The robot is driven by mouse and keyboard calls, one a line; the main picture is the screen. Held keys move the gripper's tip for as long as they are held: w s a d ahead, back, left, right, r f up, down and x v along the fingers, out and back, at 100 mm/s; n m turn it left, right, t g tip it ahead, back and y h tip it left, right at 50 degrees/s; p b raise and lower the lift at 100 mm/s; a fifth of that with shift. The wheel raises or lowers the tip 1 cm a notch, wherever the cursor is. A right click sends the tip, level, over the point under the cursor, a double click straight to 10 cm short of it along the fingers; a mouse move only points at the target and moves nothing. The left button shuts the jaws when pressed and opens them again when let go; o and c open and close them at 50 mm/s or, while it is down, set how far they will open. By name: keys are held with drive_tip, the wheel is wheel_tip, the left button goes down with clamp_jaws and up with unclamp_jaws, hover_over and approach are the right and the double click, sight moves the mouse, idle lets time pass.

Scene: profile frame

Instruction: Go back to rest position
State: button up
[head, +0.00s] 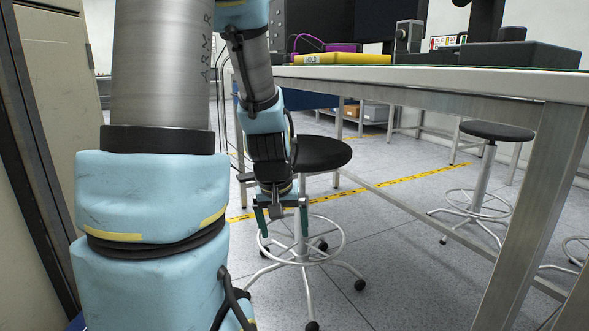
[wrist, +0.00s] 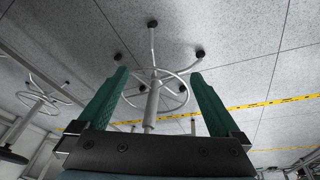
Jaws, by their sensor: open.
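My gripper (head: 281,208) hangs pointing down in the head view, in front of a stool with a black round seat (head: 322,153). Its two green fingers are spread apart with nothing between them. In the wrist view my gripper (wrist: 156,95) is open, and the stool's metal column and foot ring (wrist: 153,102) show beyond the gap between the fingers. I cannot tell how close the fingers are to the stool.
A workbench (head: 430,84) stands at the right, with a yellow item (head: 342,59) and a dark flat box (head: 495,55) on it. Another stool (head: 497,131) stands at its right. A beige cabinet (head: 62,110) is close at the left. Floor between the stools is clear.

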drive_tip(key=s+a+r+g+p, duration=0.25)
drive_tip(key=s+a+r, duration=0.2)
drive_tip(key=s, duration=0.25)
wheel_tip(320, 180, up, 36)
drive_tip(key=p, duration=3.6)
drive_tip(key=shift+f+m+t+y, duration=0.2)
drive_tip(key=shift+m+t+y, duration=0.1)
drive_tip(key=shift+t+y, duration=0.15)
drive_tip(key=shift+w+d, duration=0.1)
